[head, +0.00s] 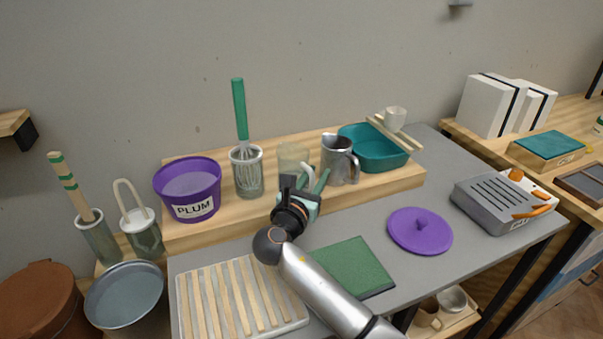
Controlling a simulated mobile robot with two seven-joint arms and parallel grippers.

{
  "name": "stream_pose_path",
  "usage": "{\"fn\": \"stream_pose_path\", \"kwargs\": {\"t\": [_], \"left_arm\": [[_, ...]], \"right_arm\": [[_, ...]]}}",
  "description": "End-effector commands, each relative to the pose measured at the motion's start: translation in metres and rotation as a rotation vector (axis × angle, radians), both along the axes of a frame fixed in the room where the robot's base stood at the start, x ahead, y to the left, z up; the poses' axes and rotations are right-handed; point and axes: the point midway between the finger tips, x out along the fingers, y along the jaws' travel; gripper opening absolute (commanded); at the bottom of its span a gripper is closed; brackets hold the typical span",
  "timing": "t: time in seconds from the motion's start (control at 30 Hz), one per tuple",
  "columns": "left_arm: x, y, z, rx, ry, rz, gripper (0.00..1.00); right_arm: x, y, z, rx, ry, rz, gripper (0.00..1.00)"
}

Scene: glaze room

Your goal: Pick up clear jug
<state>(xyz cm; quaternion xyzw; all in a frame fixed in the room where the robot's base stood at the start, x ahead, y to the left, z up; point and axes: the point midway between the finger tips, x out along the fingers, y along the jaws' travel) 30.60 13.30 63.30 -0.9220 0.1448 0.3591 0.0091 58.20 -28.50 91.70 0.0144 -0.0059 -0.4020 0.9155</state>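The clear jug (291,155) is a pale see-through vessel standing upright on the raised wooden shelf, between the whisk jar and the metal pitcher. Its whitish handle (307,170) is on its right side. My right gripper (305,181) is in front of the jug and hides its lower part. Its two fingers are apart and point toward the shelf, with the handle showing between them in the picture. I cannot tell whether either finger touches the jug. My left gripper is not in view.
A metal pitcher (336,158) stands close on the jug's right, and a glass jar (247,178) with a green-handled whisk on its left. A purple tub (188,190) and teal basin (372,150) stand further out. A slatted rack (240,300), green mat (350,267) and purple lid (420,232) lie in front.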

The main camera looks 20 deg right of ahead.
Motion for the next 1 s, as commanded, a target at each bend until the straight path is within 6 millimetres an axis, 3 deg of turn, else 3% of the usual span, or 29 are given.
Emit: {"fn": "stream_pose_path", "kwargs": {"t": [0.47,0.77,1.0], "left_arm": [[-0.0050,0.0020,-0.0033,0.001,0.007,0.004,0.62],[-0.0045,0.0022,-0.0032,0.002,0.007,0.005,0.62],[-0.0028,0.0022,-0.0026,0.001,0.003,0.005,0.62]], "right_arm": [[-0.0019,0.0044,0.0003,-0.001,0.000,0.000,0.30],[-0.0018,0.0042,0.0000,-0.001,0.001,-0.001,0.00],[-0.0019,0.0041,-0.0002,-0.001,0.001,-0.001,0.00]]}}
